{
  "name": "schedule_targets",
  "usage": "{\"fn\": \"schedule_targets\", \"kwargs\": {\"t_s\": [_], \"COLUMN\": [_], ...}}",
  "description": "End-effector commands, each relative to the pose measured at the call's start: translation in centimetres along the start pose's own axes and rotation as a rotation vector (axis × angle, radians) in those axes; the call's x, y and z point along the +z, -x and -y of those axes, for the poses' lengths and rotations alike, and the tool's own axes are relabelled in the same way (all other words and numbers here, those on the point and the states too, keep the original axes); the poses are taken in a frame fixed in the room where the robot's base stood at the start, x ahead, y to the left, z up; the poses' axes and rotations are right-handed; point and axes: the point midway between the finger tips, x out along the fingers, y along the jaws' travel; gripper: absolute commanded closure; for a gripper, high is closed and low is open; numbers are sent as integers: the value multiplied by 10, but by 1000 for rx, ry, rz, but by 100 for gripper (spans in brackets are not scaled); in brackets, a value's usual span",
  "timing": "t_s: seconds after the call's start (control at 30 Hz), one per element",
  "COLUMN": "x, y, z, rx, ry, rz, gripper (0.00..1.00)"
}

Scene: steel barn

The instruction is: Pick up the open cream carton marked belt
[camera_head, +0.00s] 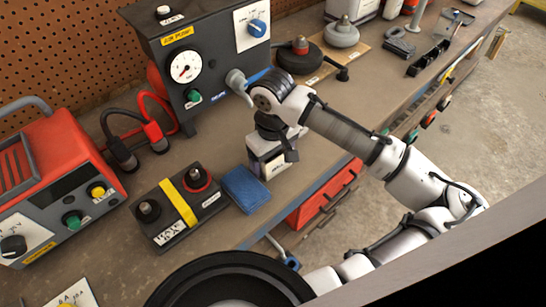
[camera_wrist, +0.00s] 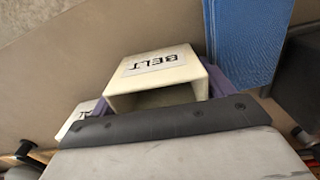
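The cream carton marked BELT (camera_wrist: 160,67) lies between my gripper's purple finger pads in the wrist view, its dark open end facing the camera. In the head view the carton (camera_head: 266,169) stands on the bench, partly hidden under my gripper (camera_head: 272,150). My gripper (camera_wrist: 160,95) reaches down over it with one pad at each side. I see no clear gap at either side, but whether the pads press on it cannot be told. The lower part of the carton is hidden by the gripper body in the wrist view.
The grey gauge box (camera_head: 205,70) stands behind. Another white labelled item (camera_wrist: 78,122) shows left in the wrist view.

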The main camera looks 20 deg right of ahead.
Motion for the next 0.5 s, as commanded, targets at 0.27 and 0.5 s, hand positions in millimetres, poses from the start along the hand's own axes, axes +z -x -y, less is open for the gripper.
{"fn": "schedule_targets", "kwargs": {"t_s": [0.27, 0.5], "x": [0, 0], "y": [0, 2], "z": [0, 0], "rx": [0, 1], "ry": [0, 0], "rz": [0, -1], "gripper": [49, 49]}}
